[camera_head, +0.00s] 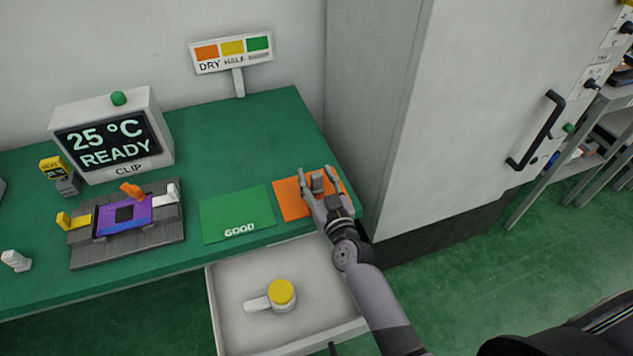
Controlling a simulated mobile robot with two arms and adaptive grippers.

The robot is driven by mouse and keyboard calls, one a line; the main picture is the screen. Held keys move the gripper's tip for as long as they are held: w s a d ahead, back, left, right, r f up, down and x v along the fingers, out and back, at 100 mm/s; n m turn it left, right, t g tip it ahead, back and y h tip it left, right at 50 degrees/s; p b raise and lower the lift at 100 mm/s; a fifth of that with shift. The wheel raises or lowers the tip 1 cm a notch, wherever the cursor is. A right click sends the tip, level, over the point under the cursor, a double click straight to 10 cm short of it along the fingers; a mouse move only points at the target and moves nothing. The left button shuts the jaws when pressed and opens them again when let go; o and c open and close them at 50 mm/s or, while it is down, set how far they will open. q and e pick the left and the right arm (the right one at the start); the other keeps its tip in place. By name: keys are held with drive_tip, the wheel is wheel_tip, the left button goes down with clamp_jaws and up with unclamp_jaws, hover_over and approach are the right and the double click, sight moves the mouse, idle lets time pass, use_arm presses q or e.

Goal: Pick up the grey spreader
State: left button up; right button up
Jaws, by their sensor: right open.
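A small grey block (317,183), which looks like the grey spreader, is on the orange mat (287,200) at the right end of the green bench. My right gripper (317,176) reaches over the mat from the lower right. Its two fingers are apart, one on each side of the grey block. I cannot tell whether they touch it. The gripper's palm and wrist hide part of the mat. My left gripper is not in view.
A green GOOD mat (225,207) lies left of the orange one. A clip fixture (130,232) with coloured levers and a display box (112,135) stand further left. An open drawer (235,285) below holds a yellow-topped item (281,292). A tall grey cabinet (440,110) stands close on the right.

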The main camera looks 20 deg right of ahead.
drive_tip(key=c, duration=0.7)
clamp_jaws()
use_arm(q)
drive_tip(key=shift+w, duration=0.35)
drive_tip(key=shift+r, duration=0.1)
